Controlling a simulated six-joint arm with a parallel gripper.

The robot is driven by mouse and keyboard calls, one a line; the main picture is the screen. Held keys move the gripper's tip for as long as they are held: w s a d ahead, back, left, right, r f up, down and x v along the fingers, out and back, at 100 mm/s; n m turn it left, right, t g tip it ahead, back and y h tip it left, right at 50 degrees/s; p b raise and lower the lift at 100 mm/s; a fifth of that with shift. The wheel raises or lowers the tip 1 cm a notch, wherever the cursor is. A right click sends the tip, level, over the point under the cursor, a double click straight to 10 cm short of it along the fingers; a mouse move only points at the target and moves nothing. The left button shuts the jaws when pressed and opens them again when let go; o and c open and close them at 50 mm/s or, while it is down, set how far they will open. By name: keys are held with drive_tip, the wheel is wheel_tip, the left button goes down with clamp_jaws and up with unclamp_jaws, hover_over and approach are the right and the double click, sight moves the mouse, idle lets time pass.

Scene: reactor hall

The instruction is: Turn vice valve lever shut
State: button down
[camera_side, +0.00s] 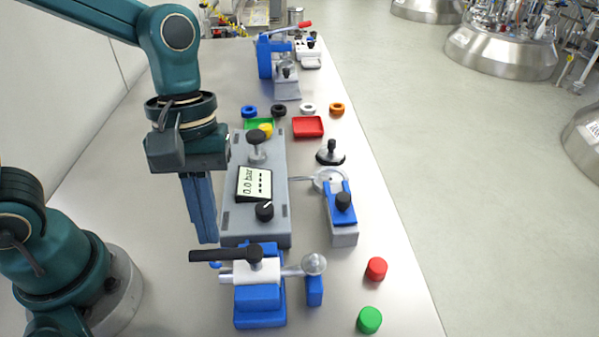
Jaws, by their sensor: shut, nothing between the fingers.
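The vice (260,299) is blue and stands at the front of the table. It holds a white and metal valve (246,272) lying across it, with a round metal ball end on the right. The black valve lever (222,255) lies on top and points left, roughly along the valve body. My gripper (208,240) points down with its blue fingers shut and empty. In the picture its tips are just above the left part of the lever; whether they touch it I cannot tell.
A grey panel with a "0.0 bar" display (255,184) and black knobs stands behind the vice. A blue-topped clamp block (342,215) is to the right. Red (376,268) and green (369,320) caps lie at front right. Coloured rings and trays lie farther back.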

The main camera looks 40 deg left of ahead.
drive_tip(key=shift+s+d+n, duration=0.2)
drive_tip(key=shift+s+n, duration=0.2)
drive_tip(key=shift+n, duration=0.3)
idle(0.4)
drive_tip(key=n, duration=0.1)
drive_tip(key=s+d+n, duration=0.1)
drive_tip(key=n, duration=0.1)
drive_tip(key=shift+s+t+h, duration=0.25)
drive_tip(key=shift+t+h, duration=0.05)
drive_tip(key=shift+t, duration=0.1)
drive_tip(key=s+d+n+t, duration=0.1)
drive_tip(key=d+n, duration=0.5)
drive_tip(key=shift+s+d, duration=0.2)
drive_tip(key=shift+s, duration=0.1)
drive_tip(key=shift+d, duration=0.2)
idle(0.6)
idle(0.3)
